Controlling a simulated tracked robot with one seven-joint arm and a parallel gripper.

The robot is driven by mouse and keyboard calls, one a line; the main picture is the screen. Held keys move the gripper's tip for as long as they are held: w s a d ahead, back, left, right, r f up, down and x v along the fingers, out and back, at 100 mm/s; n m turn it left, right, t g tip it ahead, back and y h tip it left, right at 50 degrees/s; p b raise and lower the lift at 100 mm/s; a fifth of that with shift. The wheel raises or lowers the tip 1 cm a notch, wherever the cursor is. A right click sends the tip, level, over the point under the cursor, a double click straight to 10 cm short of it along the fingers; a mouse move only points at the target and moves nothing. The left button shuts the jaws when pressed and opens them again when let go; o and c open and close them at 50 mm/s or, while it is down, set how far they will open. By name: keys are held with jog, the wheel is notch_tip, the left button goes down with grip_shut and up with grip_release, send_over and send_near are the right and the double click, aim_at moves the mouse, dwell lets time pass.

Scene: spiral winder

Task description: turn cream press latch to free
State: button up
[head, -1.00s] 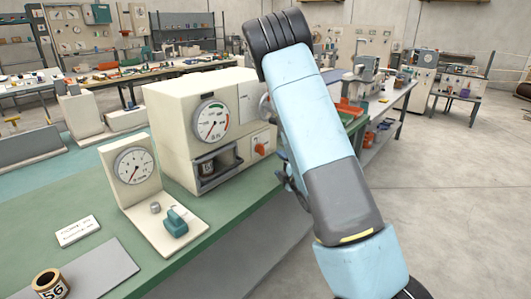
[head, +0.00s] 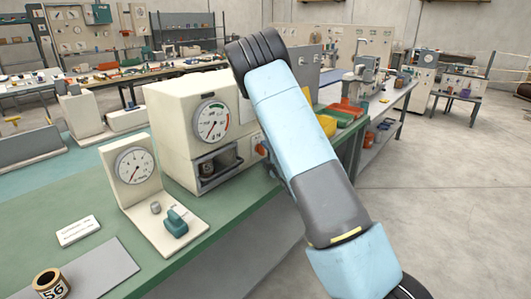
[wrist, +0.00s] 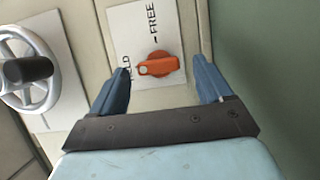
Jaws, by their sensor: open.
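The cream press (head: 180,115) stands on the green bench, with a round dial and a dark opening on its front. Its orange latch (wrist: 158,64) sits on a white label plate (wrist: 142,28) marked HELD and FREE; the latch lies crosswise and its narrow end points toward HELD. In the head view the latch (head: 261,149) is partly hidden by my arm. My gripper (wrist: 164,78) is open, its two blue fingers on either side of the latch, with gaps between. The fingers look apart from the latch; their depth to it is hard to tell.
A spoked handwheel (wrist: 28,70) with a dark knob is left of the latch plate in the wrist view. A cream gauge stand (head: 135,175) with a teal knob (head: 175,222) stands nearer on the bench. A labelled spool (head: 50,284) is at front left. Open floor lies right.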

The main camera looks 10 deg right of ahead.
jog(key=shift+x, duration=1.15)
jog(key=shift+c, duration=0.2)
